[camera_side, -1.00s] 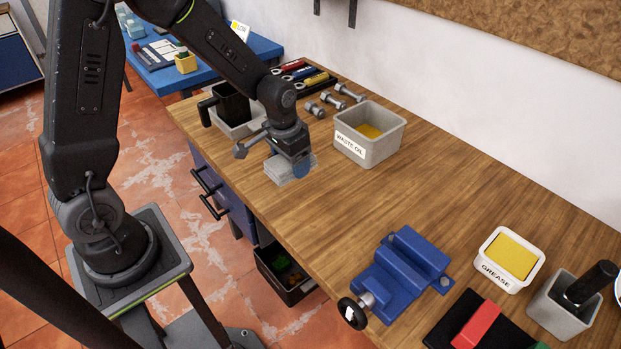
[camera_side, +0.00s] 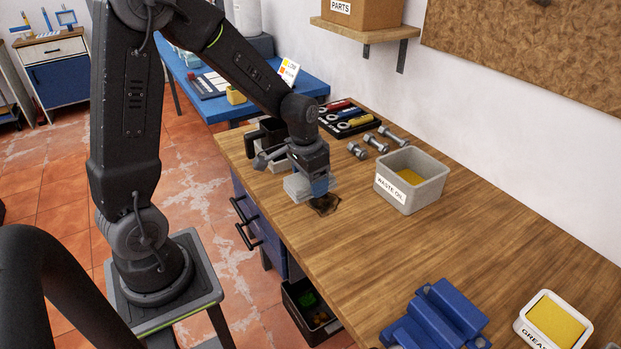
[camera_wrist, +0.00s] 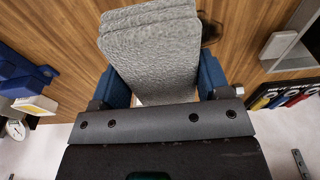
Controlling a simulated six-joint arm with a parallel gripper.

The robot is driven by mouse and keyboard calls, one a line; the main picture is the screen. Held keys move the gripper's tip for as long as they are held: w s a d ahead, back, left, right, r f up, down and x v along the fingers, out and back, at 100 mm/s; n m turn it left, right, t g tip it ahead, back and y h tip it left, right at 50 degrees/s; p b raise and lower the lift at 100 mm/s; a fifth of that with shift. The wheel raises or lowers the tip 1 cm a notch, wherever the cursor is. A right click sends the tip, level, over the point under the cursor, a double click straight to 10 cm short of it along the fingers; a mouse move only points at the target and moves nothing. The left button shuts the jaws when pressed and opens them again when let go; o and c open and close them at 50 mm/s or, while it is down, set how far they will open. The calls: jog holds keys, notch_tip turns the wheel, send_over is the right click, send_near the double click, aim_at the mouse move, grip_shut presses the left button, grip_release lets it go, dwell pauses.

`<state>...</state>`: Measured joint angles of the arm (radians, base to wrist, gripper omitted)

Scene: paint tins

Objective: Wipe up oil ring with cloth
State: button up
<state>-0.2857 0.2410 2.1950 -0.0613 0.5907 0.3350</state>
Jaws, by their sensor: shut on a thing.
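The cloth (camera_side: 298,188) is a grey, textured, folded pad in my gripper (camera_side: 308,174). In the wrist view, the cloth (camera_wrist: 150,52) sits between the blue fingers of my gripper (camera_wrist: 163,86), which are shut on it. The oil mark (camera_side: 325,205) is a dark brown patch on the wooden bench, just right of the cloth in the side view. Part of the oil mark (camera_wrist: 211,28) shows beside the cloth in the wrist view; the rest is hidden. I cannot tell whether the cloth touches the bench.
The grey WASTE OIL bin (camera_side: 404,193) stands right of my gripper. A black jug (camera_side: 270,130) is close behind it. Bolts (camera_side: 375,143) and a tool tray (camera_side: 360,129) lie at the back. A blue vise (camera_side: 437,318) is at the front; bench between is clear.

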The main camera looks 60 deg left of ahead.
send_near(341, 197)
jog(key=a+r, duration=0.1)
jog(key=a, duration=0.1)
jog(key=shift+w+a+f, duration=0.15)
jog(key=shift+f, duration=0.9)
jog(key=shift+w+a+f, duration=0.1)
jog(key=shift+f, duration=0.95)
jog(key=shift+w+a+f, duration=0.15)
jog(key=shift+f, duration=0.9)
jog(key=shift+s+f, duration=0.65)
jog(key=shift+f, duration=0.2)
jog(key=shift+c, duration=0.4)
jog(key=shift+s, duration=4.6)
jog(key=shift+w, duration=5.4)
jog(key=shift+s+d, duration=0.1)
jog(key=shift+d, duration=1.15)
jog(key=shift+s+d, duration=0.1)
jog(key=shift+s, duration=5.15)
jog(key=shift+w, duration=5.3)
notch_tip(341, 197, up, 8)
jog(key=shift+s+r, duration=0.1)
